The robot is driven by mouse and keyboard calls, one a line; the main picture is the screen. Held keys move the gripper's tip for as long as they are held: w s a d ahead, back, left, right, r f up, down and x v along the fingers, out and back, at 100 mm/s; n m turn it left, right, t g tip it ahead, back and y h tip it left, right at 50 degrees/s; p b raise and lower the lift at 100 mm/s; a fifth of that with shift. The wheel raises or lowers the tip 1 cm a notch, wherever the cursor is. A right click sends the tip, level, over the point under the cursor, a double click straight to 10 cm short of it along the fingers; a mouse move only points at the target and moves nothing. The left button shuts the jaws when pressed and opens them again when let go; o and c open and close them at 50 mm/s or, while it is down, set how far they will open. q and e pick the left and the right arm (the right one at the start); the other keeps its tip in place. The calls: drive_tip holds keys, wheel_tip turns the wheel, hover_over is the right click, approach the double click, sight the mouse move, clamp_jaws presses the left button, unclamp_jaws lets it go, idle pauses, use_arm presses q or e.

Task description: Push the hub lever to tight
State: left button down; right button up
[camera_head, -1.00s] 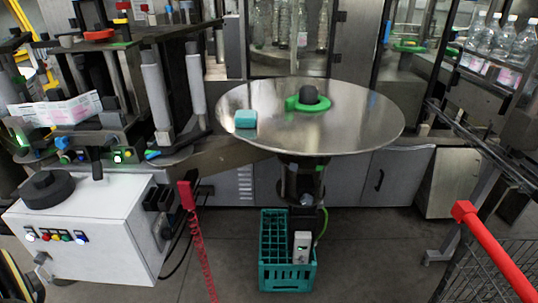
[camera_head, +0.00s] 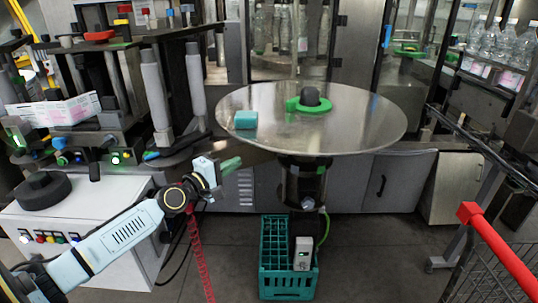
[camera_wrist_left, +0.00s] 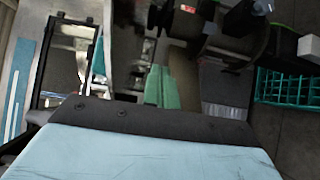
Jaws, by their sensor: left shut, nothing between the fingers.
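The hub is a black knob (camera_head: 311,96) in a green ring (camera_head: 313,107) on the round steel disc (camera_head: 350,137). A small green tab, which looks like the hub lever (camera_head: 291,103), sticks out at the ring's left side. My left gripper (camera_head: 231,164) is shut and empty, below and left of the disc's front edge, well apart from the hub. Its green fingers lie together in the left wrist view (camera_wrist_left: 161,88). The hub is not clearly seen in the left wrist view. My right gripper is not in view.
A teal block (camera_head: 245,119) lies on the disc's left part. A teal crate (camera_head: 288,290) stands on the floor below. A white cabinet (camera_head: 95,240) with a black round knob is at the left. A red-handled cart (camera_head: 500,255) is at the right. The disc's front is clear.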

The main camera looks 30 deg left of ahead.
use_arm(q)
drive_tip(key=w+d+p, duration=0.2)
drive_tip(key=w+d, duration=0.3)
drive_tip(key=w, duration=0.5)
drive_tip(key=shift+w+d, duration=0.15)
drive_tip(key=shift+w, duration=0.05)
drive_tip(key=shift+f, duration=0.1)
idle(0.4)
